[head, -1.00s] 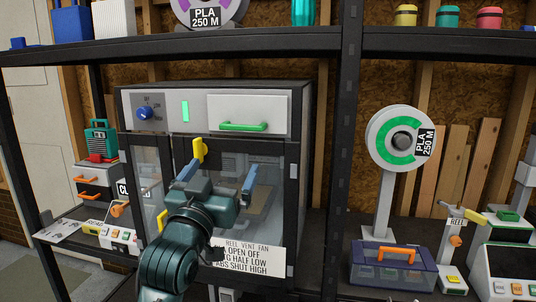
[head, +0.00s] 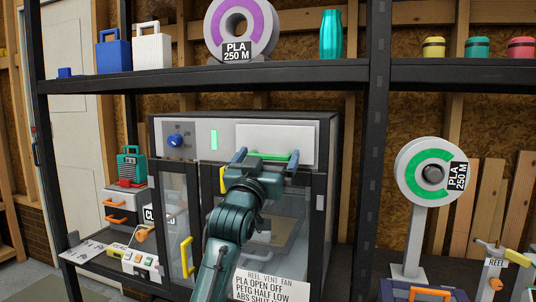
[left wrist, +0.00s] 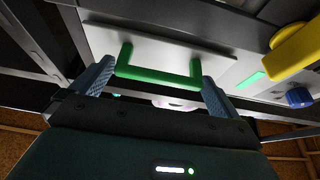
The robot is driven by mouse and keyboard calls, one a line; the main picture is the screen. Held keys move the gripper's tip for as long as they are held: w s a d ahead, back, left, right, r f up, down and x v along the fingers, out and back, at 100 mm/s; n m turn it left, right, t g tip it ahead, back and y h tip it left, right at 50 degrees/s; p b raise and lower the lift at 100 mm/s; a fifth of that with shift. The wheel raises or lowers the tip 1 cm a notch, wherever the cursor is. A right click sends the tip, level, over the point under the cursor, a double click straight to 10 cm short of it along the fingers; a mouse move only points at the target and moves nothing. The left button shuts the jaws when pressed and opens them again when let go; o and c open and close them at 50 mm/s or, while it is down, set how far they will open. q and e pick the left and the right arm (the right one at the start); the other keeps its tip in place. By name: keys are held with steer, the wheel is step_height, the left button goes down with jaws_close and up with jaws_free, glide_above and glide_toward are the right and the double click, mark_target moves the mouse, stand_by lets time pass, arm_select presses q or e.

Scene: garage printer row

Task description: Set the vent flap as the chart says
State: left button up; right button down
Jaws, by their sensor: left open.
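The vent flap appears to be the pale panel (head: 274,138) at the upper right of the grey cabinet's front. Its green bar handle (head: 281,156) runs along the lower edge. My left gripper (head: 266,156) is open at this handle, its blue fingers spread. In the left wrist view the green handle (left wrist: 160,75) lies between the spread fingers, near both tips; I cannot tell if they touch it. The chart (head: 258,286), low on the cabinet, is partly cut off; it reads REEL VENT FAN, PLA OPEN OFF, PETG HALF LOW. My right gripper is not in view.
A blue knob (head: 175,141) and a lit green strip (head: 214,140) are left of the flap. A yellow door handle (head: 186,258) stands below. A PLA reel with a green ring (head: 432,174) stands at right; a purple-ringed PLA reel (head: 241,28) is on the upper shelf (head: 300,74).

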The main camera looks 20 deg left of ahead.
arm_select(q)
steer(key=shift+w+r, duration=0.2)
steer(key=shift+w, duration=0.2)
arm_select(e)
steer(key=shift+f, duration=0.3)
